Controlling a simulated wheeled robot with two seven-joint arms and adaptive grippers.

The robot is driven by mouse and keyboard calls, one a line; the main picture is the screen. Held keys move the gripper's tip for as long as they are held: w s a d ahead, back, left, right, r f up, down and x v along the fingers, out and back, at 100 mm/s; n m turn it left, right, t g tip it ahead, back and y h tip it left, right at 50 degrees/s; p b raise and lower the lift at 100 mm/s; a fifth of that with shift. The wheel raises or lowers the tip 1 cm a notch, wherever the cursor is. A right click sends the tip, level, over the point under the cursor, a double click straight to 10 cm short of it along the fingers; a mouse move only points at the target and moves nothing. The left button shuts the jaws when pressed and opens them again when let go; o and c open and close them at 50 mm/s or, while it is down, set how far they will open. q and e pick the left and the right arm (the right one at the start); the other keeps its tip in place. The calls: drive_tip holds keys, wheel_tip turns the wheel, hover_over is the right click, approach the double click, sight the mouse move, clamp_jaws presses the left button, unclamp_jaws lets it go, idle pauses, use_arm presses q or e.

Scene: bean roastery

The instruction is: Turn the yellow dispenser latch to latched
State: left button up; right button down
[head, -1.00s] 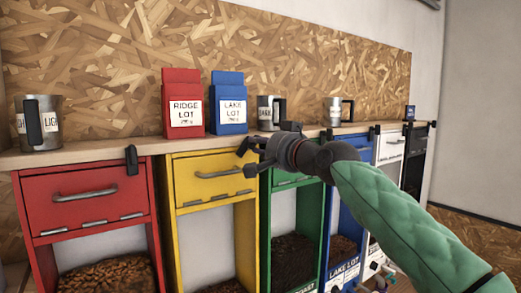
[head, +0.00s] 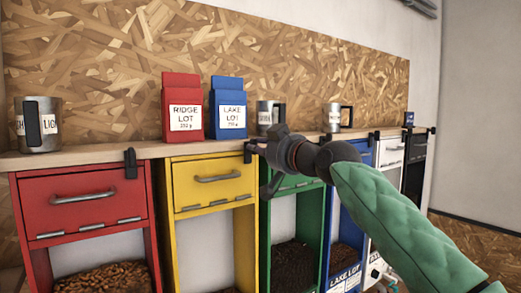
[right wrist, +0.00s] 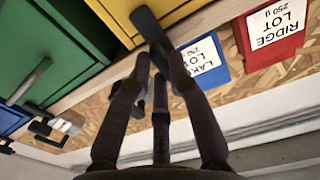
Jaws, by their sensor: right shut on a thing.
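The yellow dispenser (head: 215,182) stands between the red and green ones, its front flap closed. Its black latch (right wrist: 148,24) is at the top right edge of its front, by the worktop. In the head view the latch (head: 247,153) shows just left of my right gripper (head: 260,150), partly hidden. My right gripper is shut on the latch; in the right wrist view the fingertips (right wrist: 155,54) close around its near end. The latch's free part lies over the yellow front there, slightly tilted in that picture. My left gripper is not in view.
The red dispenser (head: 82,198) has a similar black latch (head: 130,163) hanging down. A red bag (head: 182,88), a blue bag (head: 227,90) and metal mugs (head: 45,115) stand on the worktop (head: 80,157) above. The green dispenser (head: 308,195) is close under my right arm.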

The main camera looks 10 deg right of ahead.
drive_tip(key=shift+f, duration=0.1)
idle(0.4)
drive_tip(key=c, duration=1.1)
unclamp_jaws()
drive_tip(key=shift+c, duration=0.2)
drive_tip(key=shift+s, duration=0.1)
drive_tip(key=v, duration=1.1)
drive_tip(key=shift+s+d, duration=0.15)
drive_tip(key=shift+s, duration=0.15)
